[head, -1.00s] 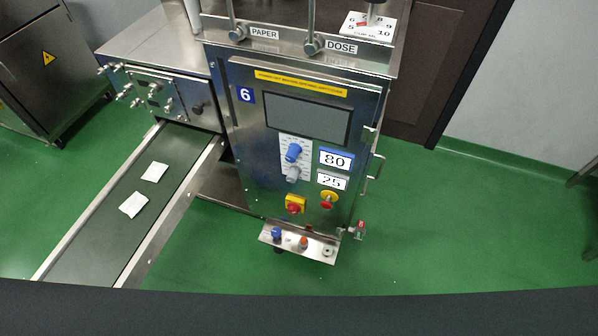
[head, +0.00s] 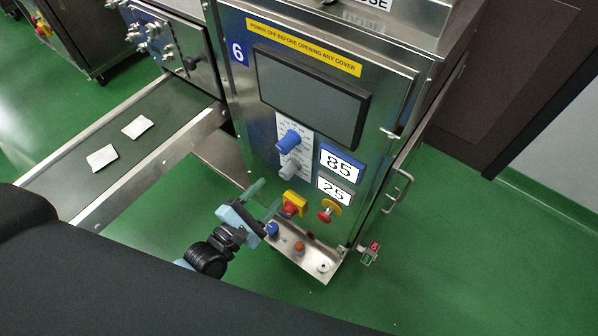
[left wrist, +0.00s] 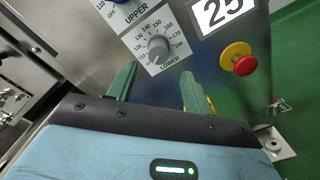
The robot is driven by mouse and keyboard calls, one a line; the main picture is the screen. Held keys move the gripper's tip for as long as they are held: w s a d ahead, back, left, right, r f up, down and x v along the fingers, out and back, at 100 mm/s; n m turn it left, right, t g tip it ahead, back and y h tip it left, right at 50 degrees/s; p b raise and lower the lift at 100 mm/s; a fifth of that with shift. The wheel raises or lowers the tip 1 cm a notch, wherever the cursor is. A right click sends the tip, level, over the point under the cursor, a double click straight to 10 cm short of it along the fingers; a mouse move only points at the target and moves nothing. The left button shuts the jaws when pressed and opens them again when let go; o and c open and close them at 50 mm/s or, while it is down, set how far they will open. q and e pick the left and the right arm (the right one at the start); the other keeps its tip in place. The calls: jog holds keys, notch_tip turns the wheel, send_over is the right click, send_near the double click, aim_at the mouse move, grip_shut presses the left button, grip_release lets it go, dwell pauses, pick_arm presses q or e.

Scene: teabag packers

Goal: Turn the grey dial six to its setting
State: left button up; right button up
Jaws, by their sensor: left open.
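The grey dial (head: 291,168) is on the front panel of machine six, just below a blue dial (head: 288,141). In the left wrist view the grey dial (left wrist: 158,48) sits on a white numbered scale marked "LOWER"; its exact setting is hard to read. My left gripper (head: 267,198) is open and empty, below and in front of the panel. In the left wrist view its green fingers (left wrist: 159,70) point up toward the grey dial, one to each side of it in the picture, apart from it. My right gripper is out of view.
A blue-framed card (head: 340,164) reads 85 and a grey-framed card (head: 334,190) reads 25. A yellow-and-red rotary switch (head: 293,204), a red stop button (head: 329,210) and a small control shelf (head: 315,262) are near my gripper. A conveyor (head: 75,180) with two white packets runs left.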

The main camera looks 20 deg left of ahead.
aim_at(283, 176)
pick_arm(q)
jog(key=shift+w+r, duration=0.1)
jog(key=shift+w, duration=0.15)
jog(key=x, duration=0.6)
jog(key=shift+w, duration=0.15)
jog(key=shift+w+d, duration=0.3)
jog(key=shift+w, duration=0.3)
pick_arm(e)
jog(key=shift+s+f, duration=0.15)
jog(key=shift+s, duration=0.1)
pick_arm(q)
jog(key=shift+c, duration=0.4)
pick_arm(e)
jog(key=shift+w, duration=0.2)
pick_arm(q)
jog(key=c, duration=0.9)
